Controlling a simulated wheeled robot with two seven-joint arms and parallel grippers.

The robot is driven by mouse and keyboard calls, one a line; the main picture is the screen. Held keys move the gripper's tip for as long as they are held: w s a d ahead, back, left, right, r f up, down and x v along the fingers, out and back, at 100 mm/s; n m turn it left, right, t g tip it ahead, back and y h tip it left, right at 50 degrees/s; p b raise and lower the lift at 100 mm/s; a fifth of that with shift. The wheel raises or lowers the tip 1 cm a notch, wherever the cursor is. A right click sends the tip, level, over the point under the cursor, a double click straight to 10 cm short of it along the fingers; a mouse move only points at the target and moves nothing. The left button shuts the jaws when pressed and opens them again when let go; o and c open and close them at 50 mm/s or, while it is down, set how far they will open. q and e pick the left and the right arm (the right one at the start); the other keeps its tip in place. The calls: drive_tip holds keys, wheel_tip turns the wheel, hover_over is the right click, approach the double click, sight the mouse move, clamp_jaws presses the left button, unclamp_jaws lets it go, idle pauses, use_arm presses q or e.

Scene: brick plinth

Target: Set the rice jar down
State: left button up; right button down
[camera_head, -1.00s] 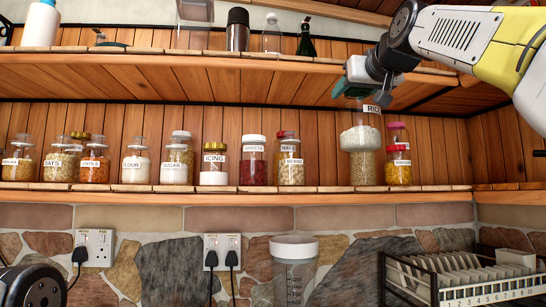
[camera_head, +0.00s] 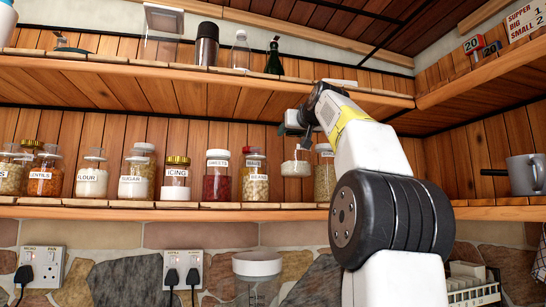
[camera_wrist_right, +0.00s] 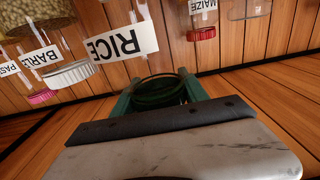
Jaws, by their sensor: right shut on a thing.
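The rice jar (camera_head: 296,167), clear with white grain, hangs upright from my right gripper (camera_head: 294,134) in the head view. Its base is above the shelf board (camera_head: 290,206), in the gap between the beans jar (camera_head: 255,188) and the barley jar (camera_head: 325,180). In the right wrist view its RICE label (camera_wrist_right: 122,43) shows upside down. My right gripper's green fingers (camera_wrist_right: 160,92) are shut around its dark green lid (camera_wrist_right: 158,90). My left gripper is in neither current view.
Icing (camera_head: 176,180) and sweets (camera_head: 217,178) jars stand further left. The upper shelf (camera_head: 150,72) runs overhead. A grey pot (camera_head: 525,174) is at right.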

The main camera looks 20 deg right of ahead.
sight(301, 148)
drive_tip(key=shift+w, duration=0.7)
drive_tip(key=shift+f, duration=3.05)
drive_tip(key=shift+w+f, duration=0.15)
drive_tip(key=shift+f, duration=0.2)
drive_tip(key=c, duration=0.6)
unclamp_jaws()
drive_tip(key=shift+f, duration=0.2)
drive_tip(key=shift+r, duration=0.15)
drive_tip(key=s, duration=1.2)
drive_tip(key=shift+a, duration=0.25)
